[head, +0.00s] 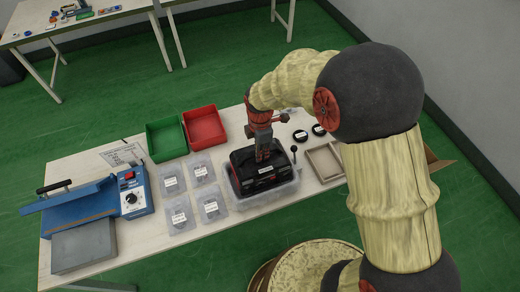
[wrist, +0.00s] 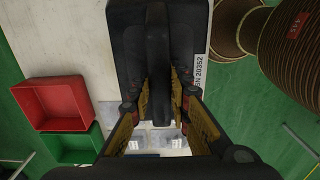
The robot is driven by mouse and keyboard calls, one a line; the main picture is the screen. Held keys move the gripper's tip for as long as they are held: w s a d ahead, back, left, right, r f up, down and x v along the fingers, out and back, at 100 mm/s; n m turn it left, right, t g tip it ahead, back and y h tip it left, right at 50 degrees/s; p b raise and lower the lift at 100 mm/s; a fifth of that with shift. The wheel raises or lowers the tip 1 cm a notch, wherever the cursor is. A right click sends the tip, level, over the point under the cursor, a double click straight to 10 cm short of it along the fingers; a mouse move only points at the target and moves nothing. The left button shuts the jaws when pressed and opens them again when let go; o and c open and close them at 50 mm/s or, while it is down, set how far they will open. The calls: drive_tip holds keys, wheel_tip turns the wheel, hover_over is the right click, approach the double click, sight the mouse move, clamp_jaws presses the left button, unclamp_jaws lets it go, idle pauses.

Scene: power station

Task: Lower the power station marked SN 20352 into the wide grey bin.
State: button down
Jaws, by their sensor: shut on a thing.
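The power station (head: 262,178) is a black block with red parts and a small white label in the head view. In the wrist view its label reads SN 20352 (wrist: 200,75). My gripper (head: 264,152) is shut on its handle (wrist: 158,65) from above; the fingers also show in the wrist view (wrist: 160,108). The station is roughly upright, over or partly inside a pale grey, see-through bin (head: 268,202). The bin's rim shows around its lower part. I cannot tell whether the station touches the bin's floor, which is hidden.
Left of the bin lie several clear bags with labels (head: 210,208). Green (head: 166,139) and red (head: 204,127) bins stand behind. A blue machine (head: 132,195) and grey block (head: 84,246) are at left.

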drive_tip(key=shift+w+f+b, duration=0.2)
drive_tip(key=shift+f+b, duration=1)
drive_tip(key=shift+f, duration=1.05)
drive_tip(key=c, duration=1.6)
unclamp_jaws()
drive_tip(key=shift+s+f, duration=0.15)
drive_tip(key=shift+r+p, duration=1.8)
drive_tip(key=shift+r, duration=0.8)
wheel_tip(320, 180, up, 17)
drive_tip(key=p, duration=1)
drive_tip(key=shift+f, duration=0.15)
